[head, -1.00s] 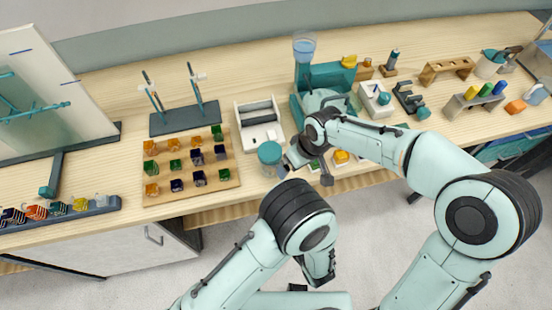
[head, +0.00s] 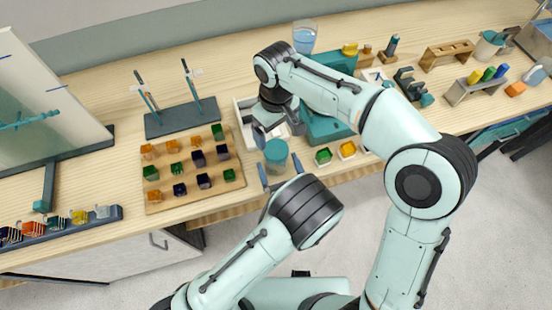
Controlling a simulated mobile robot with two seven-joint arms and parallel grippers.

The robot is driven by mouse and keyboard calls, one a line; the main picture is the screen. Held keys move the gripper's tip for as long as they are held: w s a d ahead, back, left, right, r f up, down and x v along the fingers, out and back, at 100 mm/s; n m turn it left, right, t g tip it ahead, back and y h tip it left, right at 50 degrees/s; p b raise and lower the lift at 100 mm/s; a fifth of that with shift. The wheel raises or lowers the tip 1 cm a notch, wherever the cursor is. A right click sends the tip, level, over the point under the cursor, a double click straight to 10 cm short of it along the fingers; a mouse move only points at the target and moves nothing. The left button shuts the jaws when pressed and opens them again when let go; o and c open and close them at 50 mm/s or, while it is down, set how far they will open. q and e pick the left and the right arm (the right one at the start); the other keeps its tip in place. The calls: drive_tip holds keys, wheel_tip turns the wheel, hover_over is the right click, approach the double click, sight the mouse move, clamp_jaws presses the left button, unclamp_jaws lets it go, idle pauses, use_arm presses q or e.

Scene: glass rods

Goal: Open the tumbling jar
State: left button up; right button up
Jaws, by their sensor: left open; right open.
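The jar with a round teal lid (head: 276,150) stands upright near the front edge of the table, its lid on. My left gripper (head: 281,169) is open at the front of the jar, with one finger on each side of its lower body. I cannot tell if the fingers touch it. My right gripper (head: 278,131) is open and points down, just behind and above the jar in the picture. It holds nothing and covers part of the white tray (head: 241,112).
A wooden board (head: 160,203) with several coloured cubes lies left of the jar. A teal machine (head: 325,127) stands to the right, with small green and orange trays in front. A dark stand with rods (head: 180,120) is behind the board. Clear wood lies at the back left.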

sight(276, 149)
use_arm(q)
drive_tip(key=shift+x, duration=2.3)
clamp_jaws()
use_arm(e)
drive_tip(key=m, duration=1.3)
drive_tip(key=shift+f+m, duration=0.3)
drive_tip(key=shift+f, duration=3.75)
